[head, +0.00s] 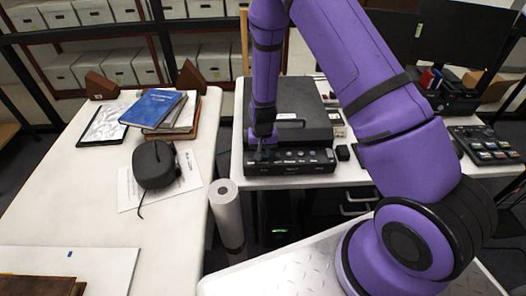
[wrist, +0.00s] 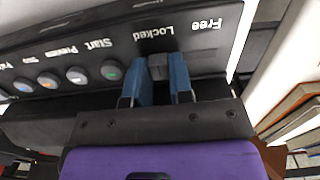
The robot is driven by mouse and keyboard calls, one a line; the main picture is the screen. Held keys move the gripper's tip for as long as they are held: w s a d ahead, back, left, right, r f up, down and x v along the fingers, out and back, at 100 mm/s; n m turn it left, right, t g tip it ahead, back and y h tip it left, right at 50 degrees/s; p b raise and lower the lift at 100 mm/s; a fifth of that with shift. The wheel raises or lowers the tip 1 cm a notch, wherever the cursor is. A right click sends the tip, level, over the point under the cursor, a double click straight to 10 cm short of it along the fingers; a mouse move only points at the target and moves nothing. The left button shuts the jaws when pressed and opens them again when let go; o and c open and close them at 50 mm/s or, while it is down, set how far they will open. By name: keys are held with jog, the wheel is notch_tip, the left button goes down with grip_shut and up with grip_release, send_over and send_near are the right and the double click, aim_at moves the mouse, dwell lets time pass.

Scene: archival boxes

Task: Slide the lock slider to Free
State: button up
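The black scanner control panel (head: 290,161) stands on the front of the middle table. In the wrist view, its front face (wrist: 100,50) shows upside-down labels, with "Locked" (wrist: 153,31) near the middle and "Free" (wrist: 207,24) to its right. The lock slider (wrist: 158,66), a small grey knob, sits by "Locked". My gripper (wrist: 162,75) has a blue finger on each side of the knob, with no clear gap seen, and looks shut on it. In the head view my gripper (head: 263,143) is at the panel's left end, its fingertips too small to make out.
Several round buttons (wrist: 77,75) line the panel left of the slider. A black scanner body (head: 300,100) stands behind the panel. A white paper roll (head: 228,215) stands between the tables. The left table holds books (head: 153,108) and a dark rounded device (head: 154,165).

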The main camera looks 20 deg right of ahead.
aim_at(249, 157)
grip_shut()
jog(key=shift+w+a, duration=0.25)
jog(key=shift+a, duration=0.5)
jog(key=shift+w+a, duration=0.2)
jog(key=shift+a, duration=0.55)
jog(key=shift+w+a, duration=0.25)
jog(key=shift+a, duration=0.5)
jog(key=o, duration=0.6)
grip_release()
jog(key=shift+a, duration=0.1)
jog(key=shift+r, duration=0.15)
notch_tip(249, 157, up, 10)
jog(key=shift+r, duration=0.25)
jog(key=shift+r, duration=0.1)
